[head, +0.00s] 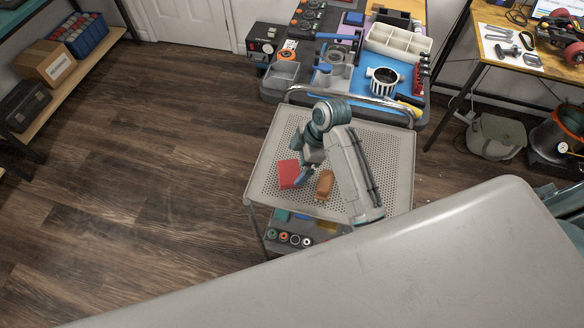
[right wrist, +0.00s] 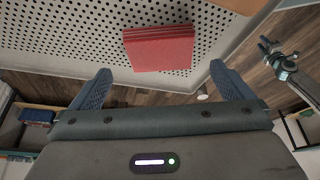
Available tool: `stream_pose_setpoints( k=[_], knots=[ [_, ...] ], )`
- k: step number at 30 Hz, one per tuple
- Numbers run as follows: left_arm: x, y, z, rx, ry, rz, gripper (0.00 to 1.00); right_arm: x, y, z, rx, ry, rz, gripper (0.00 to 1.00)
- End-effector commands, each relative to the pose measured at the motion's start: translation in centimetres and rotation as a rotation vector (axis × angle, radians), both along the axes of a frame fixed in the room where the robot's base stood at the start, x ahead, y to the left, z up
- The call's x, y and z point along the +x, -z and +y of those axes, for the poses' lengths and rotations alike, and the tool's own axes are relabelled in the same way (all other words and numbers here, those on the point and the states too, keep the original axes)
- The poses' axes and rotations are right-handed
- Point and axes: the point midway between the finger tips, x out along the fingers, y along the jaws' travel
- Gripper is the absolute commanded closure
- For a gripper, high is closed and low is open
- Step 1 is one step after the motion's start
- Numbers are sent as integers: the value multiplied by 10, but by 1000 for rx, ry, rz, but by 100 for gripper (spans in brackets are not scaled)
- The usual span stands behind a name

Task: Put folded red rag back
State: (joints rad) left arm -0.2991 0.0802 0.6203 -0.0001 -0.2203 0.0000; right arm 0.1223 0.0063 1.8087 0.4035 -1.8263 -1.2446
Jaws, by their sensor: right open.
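The folded red rag (head: 288,174) lies flat on the perforated top of the grey cart (head: 388,138), left of an orange-brown block (head: 325,184). In the right wrist view the red rag (right wrist: 160,48) lies ahead of the fingers, near the cart top's edge. My right gripper (head: 303,178) is over the cart top, close beside the rag's right side in the head view. Its two fingers (right wrist: 160,85) are spread wide with nothing between them. Whether a finger touches the rag cannot be told.
The cart's lower shelf (head: 325,232) holds several rolls and small items. Behind the cart is a bench with grey trays (head: 281,76), a white divided tray (head: 398,42) and a blue mat (head: 352,80). A large grey surface fills the lower right. Floor at left is clear.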

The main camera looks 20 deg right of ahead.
Motion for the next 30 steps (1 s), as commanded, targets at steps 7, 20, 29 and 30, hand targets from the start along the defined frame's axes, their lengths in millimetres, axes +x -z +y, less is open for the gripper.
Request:
stream_pose_setpoints(
  k=[7, 20, 29, 30],
  knots=[
    [0, 10, 0, 0, 0, 0, 64, -3, -45, -19, -3, -1, -4, 0],
    [0, 12, 0, 0, 0, 0, 64, -5, -65, -26, 0, 0, 0, 0],
    [0, 12, 0, -1, 0, 0, 64, -5, -64, -26, 0, 0, 0, 0],
    [0, 12, 0, -1, 0, 0, 64, -5, -64, -26, 0, 0, 0, 0]
  ],
)
